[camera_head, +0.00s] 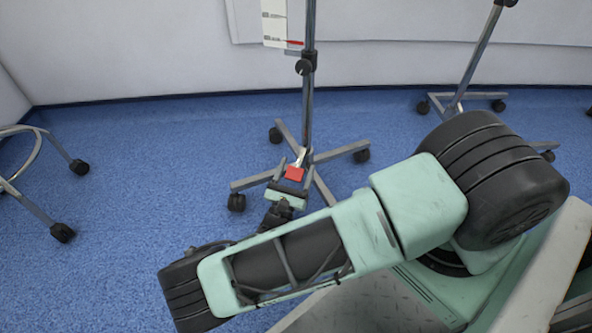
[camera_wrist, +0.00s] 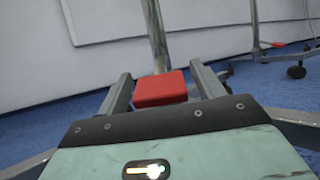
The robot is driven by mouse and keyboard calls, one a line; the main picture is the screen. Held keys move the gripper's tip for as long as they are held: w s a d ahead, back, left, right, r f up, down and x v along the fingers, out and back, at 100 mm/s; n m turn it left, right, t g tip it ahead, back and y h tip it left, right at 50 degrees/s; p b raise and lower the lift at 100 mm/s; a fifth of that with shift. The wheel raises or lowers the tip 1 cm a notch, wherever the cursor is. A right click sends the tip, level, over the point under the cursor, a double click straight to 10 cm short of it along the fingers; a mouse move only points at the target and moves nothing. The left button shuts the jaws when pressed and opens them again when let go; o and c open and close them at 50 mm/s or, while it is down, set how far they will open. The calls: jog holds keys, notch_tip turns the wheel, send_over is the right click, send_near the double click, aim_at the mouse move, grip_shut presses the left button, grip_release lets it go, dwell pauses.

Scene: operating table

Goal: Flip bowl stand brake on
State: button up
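The stand (camera_head: 308,100) is a grey pole on a wheeled, several-legged base in the head view. A red brake pedal (camera_head: 294,173) sits at the foot of the pole. In the wrist view the red pedal (camera_wrist: 160,89) shows between my fingers, with the pole (camera_wrist: 157,40) behind it. My gripper (camera_head: 290,160) is at the pedal, its fingers spread on either side; in the wrist view my gripper (camera_wrist: 160,84) is open, with gaps beside the pedal. I cannot tell whether anything touches the pedal. The stand's bowl is out of view.
A second wheeled stand (camera_head: 476,58) is at the back right. A stool or stand with a ring frame (camera_head: 40,205) is at the left. A white wall (camera_head: 150,45) runs behind. The blue floor (camera_head: 120,180) is clear at left of the stand.

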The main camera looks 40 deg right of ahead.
jog(key=shift+s+a+p, duration=0.25)
jog(key=shift+a+p, duration=0.15)
jog(key=shift+p, duration=0.25)
jog(key=s+a+f+p, duration=0.1)
jog(key=s+a+p, duration=0.4)
jog(key=a, duration=0.6)
jog(key=shift+s+a+f, duration=0.15)
jog(key=shift+s+a, duration=0.25)
jog(key=shift+s, duration=0.65)
